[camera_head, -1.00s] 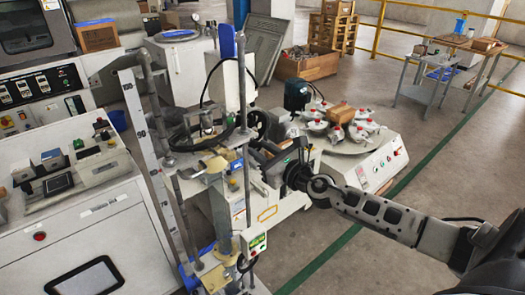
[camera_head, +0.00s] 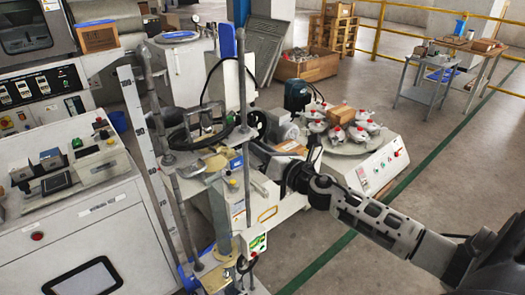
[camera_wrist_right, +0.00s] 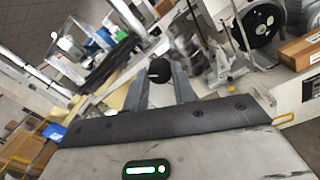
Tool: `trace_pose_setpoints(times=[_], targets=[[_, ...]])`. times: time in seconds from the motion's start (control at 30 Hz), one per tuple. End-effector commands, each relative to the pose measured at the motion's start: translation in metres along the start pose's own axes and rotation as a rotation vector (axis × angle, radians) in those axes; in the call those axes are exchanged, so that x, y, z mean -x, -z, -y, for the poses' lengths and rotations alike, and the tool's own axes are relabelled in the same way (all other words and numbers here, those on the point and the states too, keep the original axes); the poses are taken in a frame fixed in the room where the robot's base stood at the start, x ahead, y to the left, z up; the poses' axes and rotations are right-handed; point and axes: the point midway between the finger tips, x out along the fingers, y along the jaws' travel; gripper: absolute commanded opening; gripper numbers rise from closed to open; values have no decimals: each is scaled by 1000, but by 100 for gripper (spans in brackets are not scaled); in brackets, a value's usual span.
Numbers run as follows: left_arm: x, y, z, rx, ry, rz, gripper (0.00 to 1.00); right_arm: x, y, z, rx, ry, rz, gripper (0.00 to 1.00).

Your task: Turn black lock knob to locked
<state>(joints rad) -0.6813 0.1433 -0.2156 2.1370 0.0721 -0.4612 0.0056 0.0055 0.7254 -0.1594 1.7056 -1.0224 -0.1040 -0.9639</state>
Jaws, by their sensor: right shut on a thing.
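The black lock knob (camera_wrist_right: 159,70) is a small round dark knob seen between the fingertips of my right gripper (camera_wrist_right: 160,78) in the right wrist view. The two grey fingers are closed on its sides. In the head view my right gripper (camera_head: 254,158) reaches in from the right to the upright metal frame of the white test machine (camera_head: 234,205). The knob is hidden there behind the gripper and the frame, and I cannot read its lock position. My left gripper is not in view.
A vertical metal post (camera_head: 245,120) stands close by the gripper. A round table with several red-capped white pieces (camera_head: 352,146) is behind my right arm. A white cabinet (camera_head: 75,215) stands at the left.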

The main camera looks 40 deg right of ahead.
Motion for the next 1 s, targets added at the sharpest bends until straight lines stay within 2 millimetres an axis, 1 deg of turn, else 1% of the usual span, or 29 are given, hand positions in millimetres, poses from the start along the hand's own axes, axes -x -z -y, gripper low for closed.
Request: trace_pose_setpoints(times=[0.6, 0.83, 1.0], targets=[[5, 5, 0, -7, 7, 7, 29, 0, -1, -2, -585, 3, 20, 4], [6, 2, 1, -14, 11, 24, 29, 0, -1, -2, -771, 4, 25, 4], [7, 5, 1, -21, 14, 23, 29, 0, -1, -2, -874, 4, 29, 4]])
